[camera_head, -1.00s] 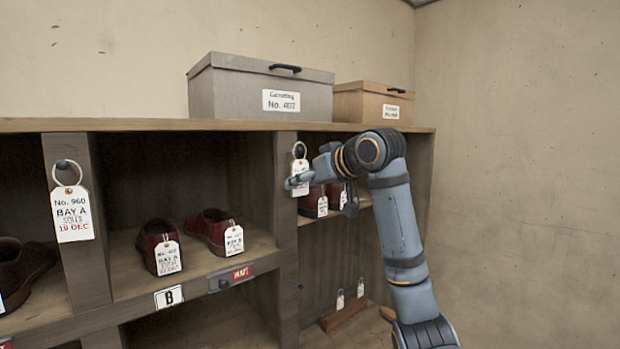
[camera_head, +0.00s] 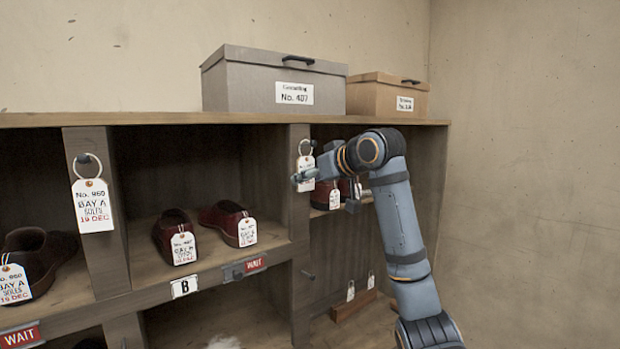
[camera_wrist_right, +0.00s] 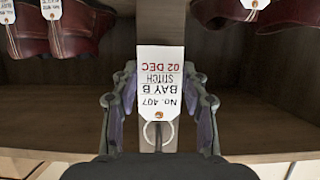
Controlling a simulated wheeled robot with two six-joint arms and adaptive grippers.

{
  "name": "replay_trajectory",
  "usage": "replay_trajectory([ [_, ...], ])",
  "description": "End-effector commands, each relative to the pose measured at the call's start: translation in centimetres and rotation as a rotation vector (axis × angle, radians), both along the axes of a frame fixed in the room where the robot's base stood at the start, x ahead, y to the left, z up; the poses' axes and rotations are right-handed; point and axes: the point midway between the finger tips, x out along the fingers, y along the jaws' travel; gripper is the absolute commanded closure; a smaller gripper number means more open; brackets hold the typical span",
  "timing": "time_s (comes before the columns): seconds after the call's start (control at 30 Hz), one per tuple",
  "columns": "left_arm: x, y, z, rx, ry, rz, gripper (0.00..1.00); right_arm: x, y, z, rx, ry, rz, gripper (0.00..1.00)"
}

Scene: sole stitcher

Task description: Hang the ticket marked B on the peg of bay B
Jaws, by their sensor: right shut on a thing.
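The ticket marked BAY B, No. 407 (camera_wrist_right: 160,78), is a white tag with a metal ring (camera_wrist_right: 160,135). In the right wrist view it appears upside down between the fingers of my right gripper (camera_wrist_right: 158,90), which is shut on it. In the head view my right gripper (camera_head: 308,176) holds the ticket (camera_head: 306,165) in front of the post (camera_head: 300,225) right of bay B, with the ring above the fingers. The peg of bay B is not distinct behind the ring, so I cannot tell whether the ring is around it. My left gripper is not in view.
The B plate (camera_head: 184,287) marks the middle bay, which holds tagged red shoes (camera_head: 228,222). A BAY A ticket (camera_head: 93,205) hangs on the left post. Boxes (camera_head: 272,82) stand on top.

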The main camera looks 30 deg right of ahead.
Motion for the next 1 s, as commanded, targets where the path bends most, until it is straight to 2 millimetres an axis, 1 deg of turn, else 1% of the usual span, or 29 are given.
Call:
replay_trajectory([
  [0.17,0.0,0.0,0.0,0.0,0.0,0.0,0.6,0.0,0.0,0.0,0.0,0.0,0.0,0.72],
  [0.2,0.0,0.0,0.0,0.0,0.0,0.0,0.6,0.0,0.0,0.0,0.0,-0.001,0.0,0.5],
  [0.37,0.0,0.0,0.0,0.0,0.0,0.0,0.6,0.0,0.0,0.0,0.0,-0.001,0.0,0.29],
  [0.63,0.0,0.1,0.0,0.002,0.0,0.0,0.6,0.0,0.0,0.0,0.0,0.0,0.0,0.29],
  [0.73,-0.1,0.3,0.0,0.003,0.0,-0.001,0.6,-0.5,-0.1,0.3,-0.001,-0.002,-0.003,0.29],
  [0.87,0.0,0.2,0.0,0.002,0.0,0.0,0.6,-2.7,-0.3,1.2,-0.004,-0.004,-0.003,0.29],
  [1.0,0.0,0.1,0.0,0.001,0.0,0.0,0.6,-6.0,-0.6,2.6,-0.006,-0.003,-0.005,0.29],
])
